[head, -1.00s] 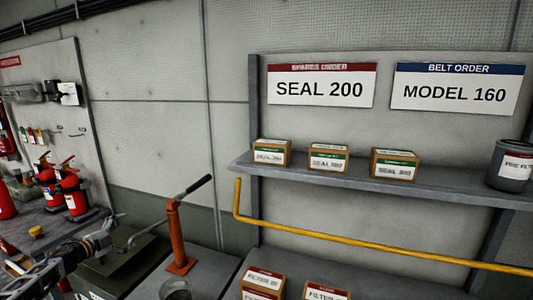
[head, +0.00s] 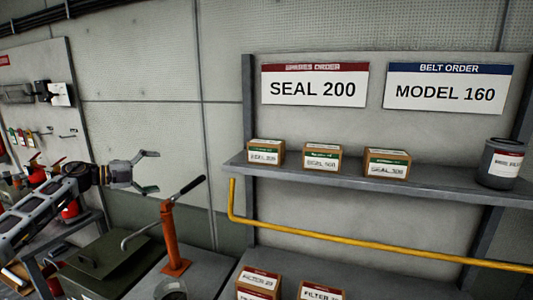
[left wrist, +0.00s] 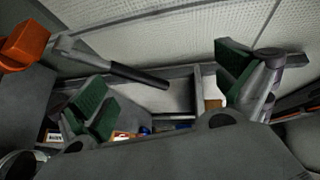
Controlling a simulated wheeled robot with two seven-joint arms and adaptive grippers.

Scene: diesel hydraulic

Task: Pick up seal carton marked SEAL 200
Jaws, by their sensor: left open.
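Three small brown cartons with green-and-white labels stand in a row on the grey upper shelf (head: 340,179): a left one (head: 266,152), a middle one (head: 322,158) and a right one (head: 386,163). All seem to read SEAL, but the numbers are too blurred to tell surely. A sign (head: 314,86) above them reads SEAL 200. My left gripper (head: 148,172) is open and empty, left of the shelf and apart from the cartons. Its green-padded fingers spread wide in the left wrist view (left wrist: 165,95). My right gripper is not in view.
An orange hand pump (head: 172,235) with a black-gripped lever (head: 190,186) stands just below and right of my left gripper. A yellow rail (head: 350,241) runs below the shelf's front. A dark canister (head: 500,163) stands at the shelf's right. Filter cartons (head: 260,283) sit lower down.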

